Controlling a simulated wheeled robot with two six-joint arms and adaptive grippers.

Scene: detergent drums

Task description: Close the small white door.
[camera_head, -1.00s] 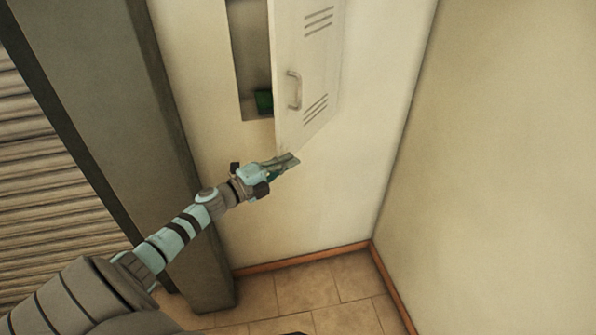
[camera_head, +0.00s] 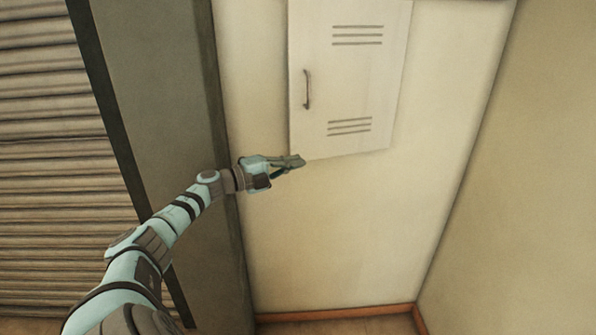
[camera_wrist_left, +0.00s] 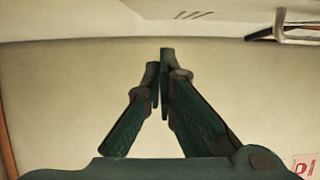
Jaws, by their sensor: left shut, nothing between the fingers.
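The small white door (camera_head: 350,85) is on the wall at the upper middle of the head view. It has slotted vents and a grey handle (camera_head: 307,89) near its left edge. My left gripper (camera_head: 300,162) is shut and empty, just below the door's lower left corner. In the left wrist view the closed fingers (camera_wrist_left: 163,60) point toward the door's lower edge (camera_wrist_left: 190,15); whether they touch it I cannot tell. My right gripper is out of view.
A grey pillar (camera_head: 165,130) stands left of the door, with a ribbed shutter (camera_head: 60,190) further left. A bare side wall (camera_head: 520,190) is on the right. The wall below the door is clear down to the reddish baseboard (camera_head: 340,313).

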